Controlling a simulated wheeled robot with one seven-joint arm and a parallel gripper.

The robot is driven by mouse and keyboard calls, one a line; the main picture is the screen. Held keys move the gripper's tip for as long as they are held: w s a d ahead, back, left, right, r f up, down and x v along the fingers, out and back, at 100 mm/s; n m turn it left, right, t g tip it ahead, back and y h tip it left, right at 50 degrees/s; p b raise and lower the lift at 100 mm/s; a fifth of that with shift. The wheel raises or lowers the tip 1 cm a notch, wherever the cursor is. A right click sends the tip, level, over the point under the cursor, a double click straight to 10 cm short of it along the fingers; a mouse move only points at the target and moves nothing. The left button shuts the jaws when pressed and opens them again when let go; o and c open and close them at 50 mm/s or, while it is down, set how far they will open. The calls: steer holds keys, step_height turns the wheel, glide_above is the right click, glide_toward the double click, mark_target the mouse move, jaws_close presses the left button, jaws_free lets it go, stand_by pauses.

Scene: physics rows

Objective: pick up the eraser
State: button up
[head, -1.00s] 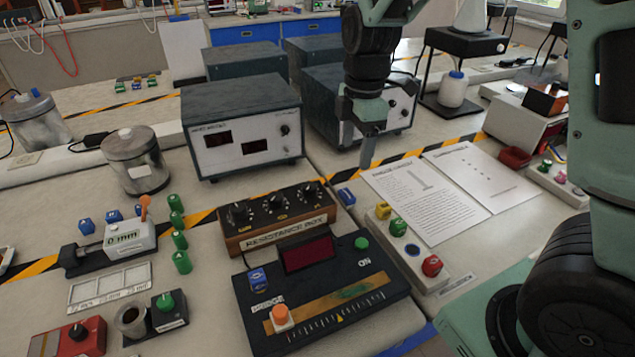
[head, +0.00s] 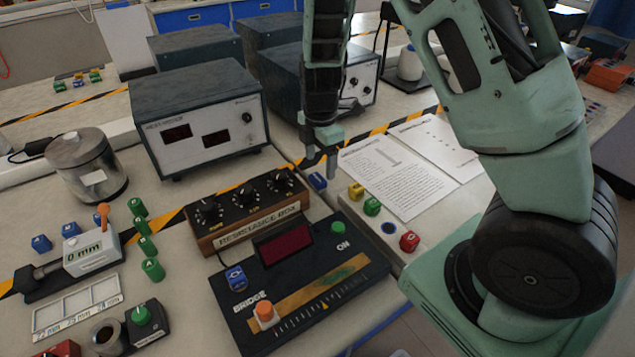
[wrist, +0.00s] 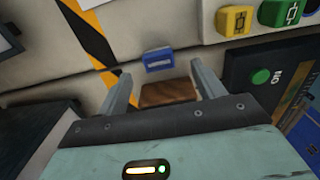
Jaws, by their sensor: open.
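A small blue block with a pale mark (wrist: 158,60) lies on the bench, a little beyond and between my fingertips in the wrist view. It also shows in the head view (head: 317,182), just below my gripper (head: 321,158), beside the right end of the resistance box. It may be the eraser; its label is too small to read. My gripper is open and points down, with nothing between its fingers (wrist: 160,72). It appears above the block, not touching it.
The resistance box (head: 247,212) stands close on the left, its wooden end (wrist: 168,94) near my fingers. A strip with yellow (head: 356,190), green and red blocks lies to the right. Printed sheets (head: 398,178) lie behind it. A grey instrument (head: 200,120) stands behind left.

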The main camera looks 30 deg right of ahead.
mark_target(318, 178)
steer(key=shift+w+a+f, duration=0.1)
steer(key=shift+a+f, duration=0.05)
steer(key=shift+f, duration=1.2)
steer(key=shift+w+a+f, duration=0.1)
steer(key=shift+f, duration=1.25)
steer(key=c, duration=1.1)
steer(key=shift+o, duration=0.2)
step_height(318, 178, up, 10)
steer(key=shift+o, duration=0.4)
steer(key=shift+p, duration=0.3)
